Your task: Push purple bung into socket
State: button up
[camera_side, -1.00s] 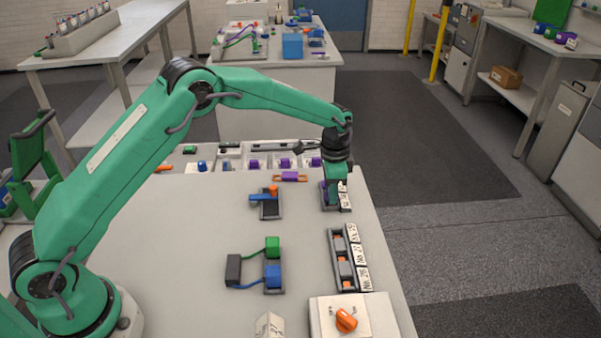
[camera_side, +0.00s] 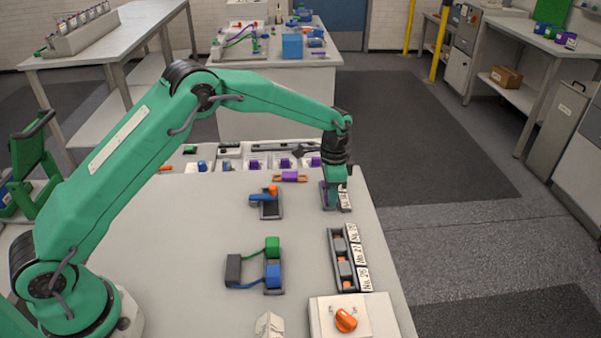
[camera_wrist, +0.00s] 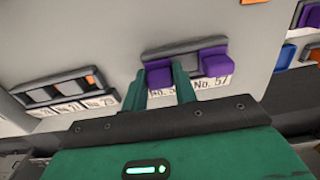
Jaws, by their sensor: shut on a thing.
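In the wrist view my gripper (camera_wrist: 162,85) is shut on a purple bung (camera_wrist: 160,76), one finger on each side of it. The bung is at the left part of a dark grey socket strip (camera_wrist: 183,50). How deep it sits is hidden. A second purple block (camera_wrist: 213,62) is on the right part of the strip, above the label No. 57. In the side view my gripper (camera_side: 335,198) points down at the strip near the table's right edge. The fingers hide most of the bung there.
Another strip with orange and grey parts (camera_side: 342,258) lies nearer the camera. A purple part with orange ends (camera_side: 290,177) and a blue and orange fixture (camera_side: 268,203) lie left of my gripper. Trays stand behind.

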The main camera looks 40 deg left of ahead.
jog(key=shift+f, duration=0.1)
jog(key=o, duration=1)
jog(key=shift+r, duration=3.9)
